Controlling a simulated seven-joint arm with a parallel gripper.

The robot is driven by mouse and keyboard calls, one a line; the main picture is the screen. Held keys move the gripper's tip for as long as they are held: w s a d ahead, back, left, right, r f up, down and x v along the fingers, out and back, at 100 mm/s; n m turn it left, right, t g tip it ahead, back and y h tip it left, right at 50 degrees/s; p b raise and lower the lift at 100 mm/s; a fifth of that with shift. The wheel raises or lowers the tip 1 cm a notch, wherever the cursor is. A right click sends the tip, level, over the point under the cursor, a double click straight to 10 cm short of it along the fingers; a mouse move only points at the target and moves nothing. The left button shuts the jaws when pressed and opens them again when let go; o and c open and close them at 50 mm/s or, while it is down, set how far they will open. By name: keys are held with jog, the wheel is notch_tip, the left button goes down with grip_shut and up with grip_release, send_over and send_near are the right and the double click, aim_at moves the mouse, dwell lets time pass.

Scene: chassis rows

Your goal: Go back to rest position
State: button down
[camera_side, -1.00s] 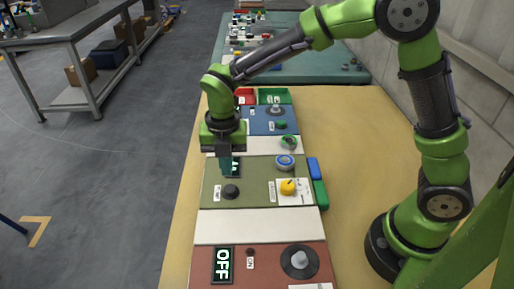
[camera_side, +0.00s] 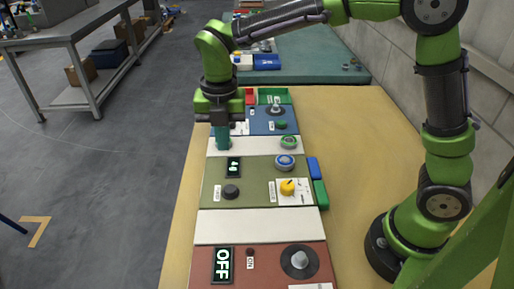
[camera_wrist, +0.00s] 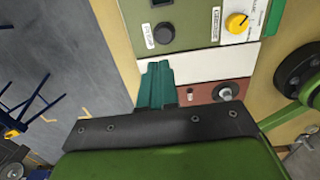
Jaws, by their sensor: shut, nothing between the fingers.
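My gripper (camera_side: 222,146) is shut and empty, with its teal fingers together and pointing down. In the side view it hangs above the far part of the panel row, over the left end of a white strip (camera_side: 262,147). In the wrist view the shut fingers (camera_wrist: 157,82) show in front of the panels. The olive panel (camera_side: 255,172) has a lit display (camera_side: 234,167), a black knob (camera_side: 230,192), a blue round button (camera_side: 285,162) and a yellow knob (camera_side: 288,187). My gripper is apart from these controls.
The red panel (camera_side: 275,260) nearest the camera has a display (camera_side: 223,265) reading OFF and a grey knob (camera_side: 299,259). A blue panel (camera_side: 262,127) and red and green bins lie farther back.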

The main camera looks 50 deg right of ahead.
jog(key=s+d+r+m+t, duration=0.2)
jog(key=s+d+m, duration=0.2)
jog(key=m, duration=0.6)
jog(key=s+d+r+m+t+y, duration=0.1)
jog(key=s+d+m, duration=0.3)
jog(key=m, duration=0.6)
jog(key=s+d+r+m+t+y, duration=0.1)
jog(key=s+d+r+m+t, duration=0.2)
jog(key=s+m, duration=0.5)
jog(key=d+m+t, duration=0.1)
jog(key=m, duration=0.2)
jog(key=shift+d+r, duration=0.2)
jog(key=shift+r, duration=0.15)
